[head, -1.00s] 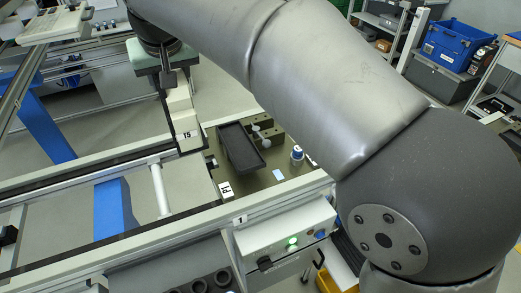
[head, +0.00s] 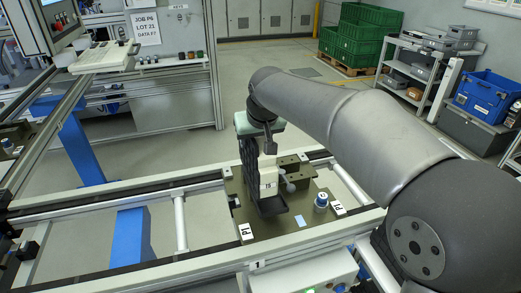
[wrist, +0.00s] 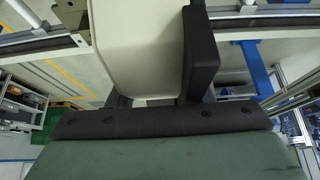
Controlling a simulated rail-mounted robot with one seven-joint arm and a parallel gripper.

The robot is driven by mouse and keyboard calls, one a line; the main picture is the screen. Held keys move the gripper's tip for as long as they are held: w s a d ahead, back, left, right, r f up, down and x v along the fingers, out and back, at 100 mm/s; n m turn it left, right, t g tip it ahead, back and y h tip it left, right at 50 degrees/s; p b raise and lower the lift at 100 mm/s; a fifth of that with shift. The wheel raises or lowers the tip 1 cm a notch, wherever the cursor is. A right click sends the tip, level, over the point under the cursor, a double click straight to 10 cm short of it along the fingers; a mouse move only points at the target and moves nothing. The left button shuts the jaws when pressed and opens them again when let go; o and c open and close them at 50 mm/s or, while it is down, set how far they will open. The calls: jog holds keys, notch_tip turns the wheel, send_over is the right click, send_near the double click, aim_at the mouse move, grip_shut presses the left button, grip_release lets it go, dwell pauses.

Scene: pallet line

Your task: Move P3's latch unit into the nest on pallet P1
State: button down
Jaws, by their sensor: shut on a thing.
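My gripper (head: 262,150) points down over pallet P1 (head: 236,215) and is shut on the latch unit (head: 268,181). The latch unit is a tall cream block with a small dark label, roughly upright. In the wrist view its cream body (wrist: 135,50) fills the upper middle, next to a dark finger. The nest, a shallow black tray (head: 273,208), lies on P1 directly below the unit. The unit's lower end overlaps the tray in the picture; I cannot tell whether it touches. The gripper and unit hide the tray's far part.
A dark bracket (head: 300,177) with pale round knobs stands close to the right of the unit. A small white-and-blue cylinder (head: 321,200) stands on the pallet further right. The conveyor's front rail (head: 200,262) runs along the near side.

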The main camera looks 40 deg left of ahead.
jog(key=shift+w+d+f+p, duration=0.15)
jog(key=shift+w+d+f, duration=0.05)
jog(key=shift+w+f, duration=0.3)
jog(key=shift+w+d+f+p, duration=0.15)
jog(key=shift+w+f, duration=0.25)
jog(key=shift+f, duration=0.15)
notch_tip(320, 180, down, 2)
jog(key=shift+s+a+f, duration=0.1)
jog(key=shift+f, duration=0.3)
jog(key=shift+f, duration=0.2)
jog(key=c, duration=0.7)
grip_release()
jog(key=shift+r, duration=0.15)
